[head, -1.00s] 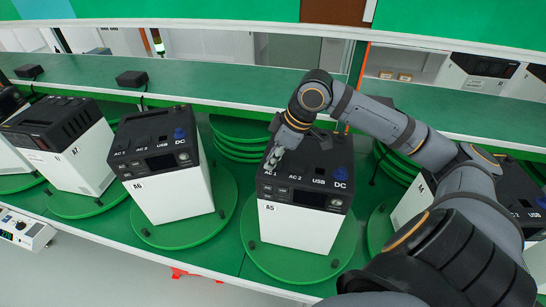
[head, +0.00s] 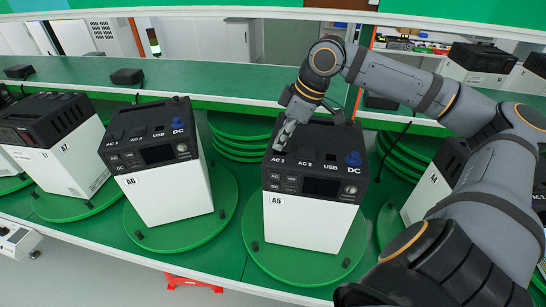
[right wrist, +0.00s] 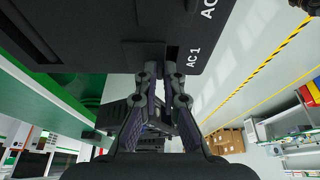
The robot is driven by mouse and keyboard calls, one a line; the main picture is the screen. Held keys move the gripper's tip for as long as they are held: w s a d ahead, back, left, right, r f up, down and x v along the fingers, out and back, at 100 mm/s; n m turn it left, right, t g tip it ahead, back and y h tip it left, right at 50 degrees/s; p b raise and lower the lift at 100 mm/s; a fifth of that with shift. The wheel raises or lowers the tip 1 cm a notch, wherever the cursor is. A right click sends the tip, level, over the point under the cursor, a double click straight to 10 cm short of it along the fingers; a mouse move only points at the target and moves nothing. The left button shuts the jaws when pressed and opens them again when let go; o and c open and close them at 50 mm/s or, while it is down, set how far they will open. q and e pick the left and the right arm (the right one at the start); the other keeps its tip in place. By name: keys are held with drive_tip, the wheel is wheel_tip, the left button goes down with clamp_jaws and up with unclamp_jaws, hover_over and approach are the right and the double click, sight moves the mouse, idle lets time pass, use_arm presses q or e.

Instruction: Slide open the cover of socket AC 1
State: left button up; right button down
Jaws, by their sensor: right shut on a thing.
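The power unit marked A5 (head: 312,222) is a white box with a black top, standing on a green round turntable plate. Its top carries AC 1, AC 2, USB and DC sockets; the DC one has a blue cap (head: 353,159). My right gripper (head: 281,146) reaches down to the AC 1 spot, just behind that label. In the right wrist view my fingers (right wrist: 162,72) are shut at the dark cover (right wrist: 145,55) beside the AC 1 label, with a darker gap next to it. The fingertips partly hide the cover, so how far it is open is unclear. My left gripper is not in view.
Unit A6 (head: 165,200) stands on its own plate to the left, with unit A7 (head: 55,165) further left. Unit A4 (head: 427,195) stands to the right, partly behind my arm. A green shelf (head: 215,85) with small black boxes runs behind.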

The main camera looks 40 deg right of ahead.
drive_tip(key=shift+w+d+f, duration=0.25)
drive_tip(key=shift+w+d, duration=0.1)
drive_tip(key=shift+d, duration=0.2)
drive_tip(key=w+d+r+p, duration=0.1)
drive_tip(key=p, duration=0.2)
drive_tip(key=shift+w+d, duration=0.1)
drive_tip(key=shift+w, duration=0.1)
drive_tip(key=shift+w+d+f, duration=0.2)
drive_tip(key=shift+d, duration=0.1)
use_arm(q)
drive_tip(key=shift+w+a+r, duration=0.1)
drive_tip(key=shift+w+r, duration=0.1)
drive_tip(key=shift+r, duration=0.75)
use_arm(e)
drive_tip(key=c, duration=1.5)
unclamp_jaws()
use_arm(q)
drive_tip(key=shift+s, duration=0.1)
